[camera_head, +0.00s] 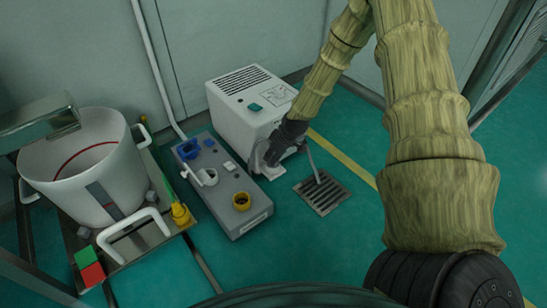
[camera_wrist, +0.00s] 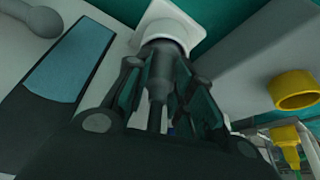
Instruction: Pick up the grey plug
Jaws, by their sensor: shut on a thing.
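The grey plug (camera_wrist: 158,70) is a dark grey cylinder between the fingers of my gripper (camera_wrist: 165,85) in the wrist view. My gripper is shut on it. The plug's far end meets a white square fitting (camera_wrist: 172,22); I cannot tell how deep it sits there. In the head view my gripper (camera_head: 270,158) is low at the front of a white box-shaped unit (camera_head: 226,114), and it hides the plug. A grey cable (camera_head: 311,160) shows just right of the gripper.
A grey panel (camera_head: 253,217) with blue, white and yellow fittings lies left of my gripper. A yellow ring (camera_head: 241,201) also shows in the wrist view (camera_wrist: 297,90). A large white pot (camera_head: 120,180) stands at left. A floor grate (camera_head: 322,193) lies at right, with open green floor around it.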

